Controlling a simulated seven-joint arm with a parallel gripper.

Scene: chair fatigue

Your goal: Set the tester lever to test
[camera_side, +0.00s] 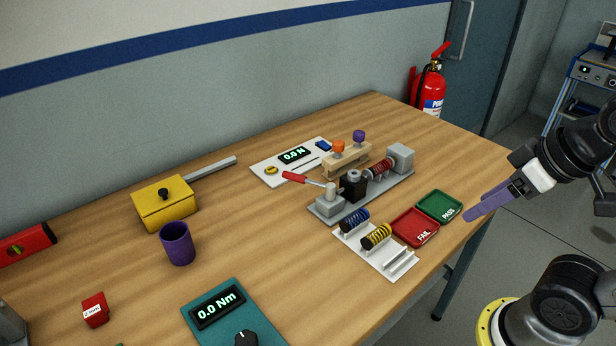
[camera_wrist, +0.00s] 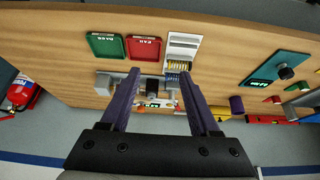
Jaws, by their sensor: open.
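The tester (camera_side: 340,204) is a grey bench fixture on the wooden table, with a black block and a red spring (camera_side: 380,168) held toward its right end. Its lever has a red handle (camera_side: 295,177) that sticks out to the left of the fixture in the side view. My gripper (camera_side: 480,212) has two long purple fingers and hangs at the right, beyond the table's edge, well apart from the lever. In the wrist view the fingers (camera_wrist: 159,78) are spread with nothing between them. The tester shows partly between them there; I cannot make out the lever handle clearly.
A red FAIL tray (camera_side: 408,238) and a green PASS tray (camera_side: 452,215) lie between the tester and my gripper. A white rack (camera_side: 400,268) holds a blue and a yellow spring in front. Behind stand a wooden block (camera_side: 330,172) with knobs and a white display plate (camera_side: 265,178).

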